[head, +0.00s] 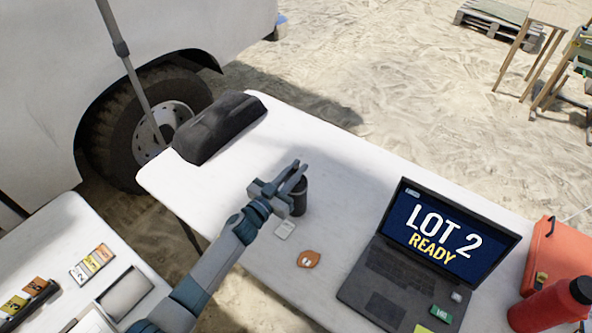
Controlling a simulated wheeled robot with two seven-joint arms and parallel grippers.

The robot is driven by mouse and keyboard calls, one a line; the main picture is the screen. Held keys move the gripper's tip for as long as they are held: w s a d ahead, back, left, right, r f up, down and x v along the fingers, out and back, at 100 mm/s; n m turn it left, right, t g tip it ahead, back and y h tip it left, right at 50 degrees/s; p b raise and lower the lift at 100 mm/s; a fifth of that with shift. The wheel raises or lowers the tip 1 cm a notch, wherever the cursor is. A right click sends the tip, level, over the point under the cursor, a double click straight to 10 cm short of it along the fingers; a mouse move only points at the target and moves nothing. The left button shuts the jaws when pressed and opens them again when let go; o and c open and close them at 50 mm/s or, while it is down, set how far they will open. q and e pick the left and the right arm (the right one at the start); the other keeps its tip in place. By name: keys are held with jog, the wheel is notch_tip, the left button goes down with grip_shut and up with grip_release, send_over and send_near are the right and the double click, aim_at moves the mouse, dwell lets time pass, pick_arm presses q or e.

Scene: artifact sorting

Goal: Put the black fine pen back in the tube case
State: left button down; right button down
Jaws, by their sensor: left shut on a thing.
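My left gripper (291,180) reaches over the white table from the lower left, beside and partly in front of the top of a dark upright cylinder (299,198), which looks like the tube case. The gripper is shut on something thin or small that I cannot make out. I cannot pick out the black fine pen; it may be hidden at the jaws. Whether anything reaches into the cylinder's mouth is also hidden. My right gripper is not in view.
The white table (340,165) also holds a dark long bag (220,126), a white card (285,229), an orange-brown piece (308,259), a laptop (385,275), a red bottle (545,308) and an orange case (553,262). Free room lies behind the cylinder.

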pick_arm(q)
jog(key=c, duration=1.7)
grip_release()
jog(key=shift+c, duration=0.2)
jog(key=shift+r, duration=0.1)
jog(key=b+v, duration=0.2)
jog(key=v, duration=1)
jog(key=shift+a, duration=0.1)
